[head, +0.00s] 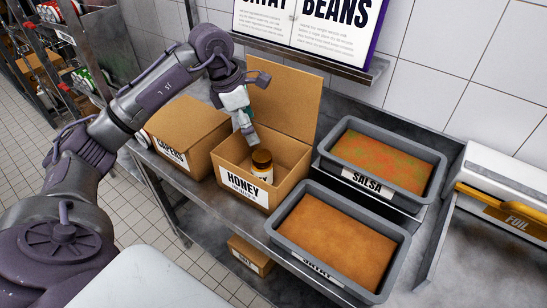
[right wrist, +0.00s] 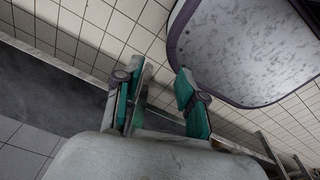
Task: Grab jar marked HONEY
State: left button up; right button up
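An open cardboard box marked HONEY (head: 243,188) stands on the steel counter. Inside it is a jar (head: 262,163) with a dark brown lid and a pale label, upright near the box's right front. My left gripper (head: 250,132) points down into the box, just above and behind the jar's lid. Its fingers are small and partly hidden, so I cannot tell whether they are open or touching the lid. My right gripper (right wrist: 160,82) shows in the right wrist view with its green-padded fingers apart and nothing between them.
A CAPERS box (head: 178,155) stands left of the HONEY box. A SALSA tub (head: 368,184) and another sauce-filled tub (head: 317,268) stand to the right. The HONEY box's raised flap (head: 290,98) rises behind the gripper. A foil box (head: 505,215) is at far right.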

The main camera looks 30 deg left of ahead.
aim_at(261, 155)
pick_arm(q)
jog(key=f, duration=0.2)
jog(key=s+d+f+p, duration=0.1)
jog(key=shift+s+d+f, duration=0.1)
jog(key=shift+f, duration=0.3)
jog(key=x, duration=0.2)
jog(key=shift+w+f+p, duration=0.25)
jog(key=shift+f+p, duration=0.05)
jog(key=shift+p, duration=0.05)
jog(key=shift+p+x, duration=0.45)
jog(key=shift+x, duration=0.55)
jog(key=p+x, duration=0.1)
jog(key=x, duration=0.2)
jog(key=shift+d+f+p, duration=0.2)
jog(key=shift+f+p, duration=0.05)
jog(key=shift+p, duration=0.15)
jog(key=shift+f, duration=0.45)
jog(key=c, duration=0.6)
jog(key=shift+w, duration=0.1)
jog(key=c, duration=0.9)
pick_arm(e)
jog(key=s+r, duration=0.3)
jog(key=r, duration=0.1)
jog(key=shift+s+r, duration=0.2)
jog(key=shift+s, duration=0.15)
